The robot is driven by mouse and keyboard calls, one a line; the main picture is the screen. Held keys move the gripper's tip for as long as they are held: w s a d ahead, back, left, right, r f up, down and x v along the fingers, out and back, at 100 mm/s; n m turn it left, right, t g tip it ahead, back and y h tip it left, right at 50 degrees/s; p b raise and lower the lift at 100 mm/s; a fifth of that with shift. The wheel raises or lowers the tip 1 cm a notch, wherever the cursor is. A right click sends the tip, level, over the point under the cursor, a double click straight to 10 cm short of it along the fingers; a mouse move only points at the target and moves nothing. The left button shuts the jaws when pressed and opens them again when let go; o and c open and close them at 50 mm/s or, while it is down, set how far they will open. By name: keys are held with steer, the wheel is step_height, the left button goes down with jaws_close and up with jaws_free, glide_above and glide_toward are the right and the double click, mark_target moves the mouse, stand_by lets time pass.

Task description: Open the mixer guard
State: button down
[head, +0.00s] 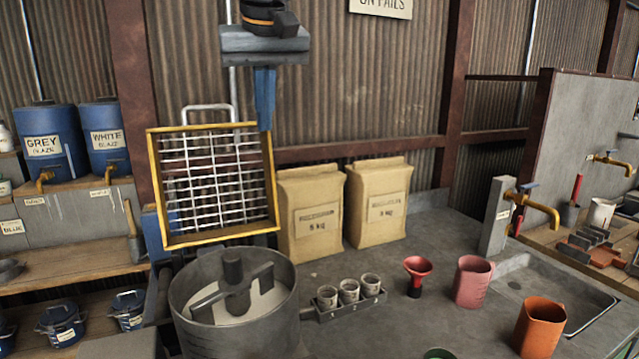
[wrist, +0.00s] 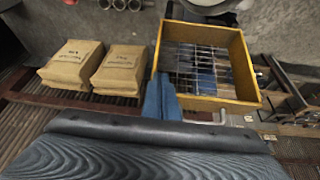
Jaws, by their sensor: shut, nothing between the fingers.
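The mixer guard (head: 152,190) is a yellow frame with a metal wire grid. It stands raised and nearly upright behind the grey mixer drum (head: 235,335), leaving the drum top uncovered. A grey bar handle (head: 208,107) shows at its top edge. The guard also shows in the wrist view (wrist: 250,65), with part of the handle below its rim. My gripper (head: 265,126) has blue fingers, shut and empty, pointing down at the guard's upper right corner. In the wrist view the fingers (wrist: 160,85) lie beside the frame's edge; I cannot tell if they touch it.
Two paper sacks (head: 312,215) stand right of the guard. A rack of small cups (head: 348,295), a red funnel (head: 417,270) and jugs (head: 472,280) are on the counter. Blue glaze barrels (head: 48,140) stand on the left shelf. A sink (head: 570,295) is at right.

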steer(key=s+d+f+m+g, duration=0.1)
steer(key=s+d+f, duration=0.2)
steer(key=d+f, duration=0.9)
steer(key=s+d+f+m+g+h+b, duration=0.1)
steer(key=s+d+f+m, duration=0.1)
steer(key=d+f, duration=0.9)
step_height(320, 180, down, 9)
steer(key=shift+s+d+r+g, duration=0.15)
steer(key=shift+s+d+g, duration=0.2)
steer(key=shift+s, duration=0.3)
steer(key=c, duration=2.4)
jaws_free()
steer(key=shift+m+g, duration=0.35)
steer(key=shift+m, duration=0.25)
steer(key=s+d+f, duration=0.2)
steer(key=s, duration=0.1)
steer(key=s+d+f, duration=0.2)
steer(key=s+f, duration=0.1)
steer(key=s+d+f, duration=0.2)
steer(key=f, duration=0.1)
steer(key=shift+s, duration=0.4)
steer(key=shift+c, duration=0.2)
steer(key=o, duration=0.3)
steer(key=shift+s+d+f, duration=0.15)
steer(key=shift+s+f, duration=0.1)
steer(key=shift+s, duration=0.15)
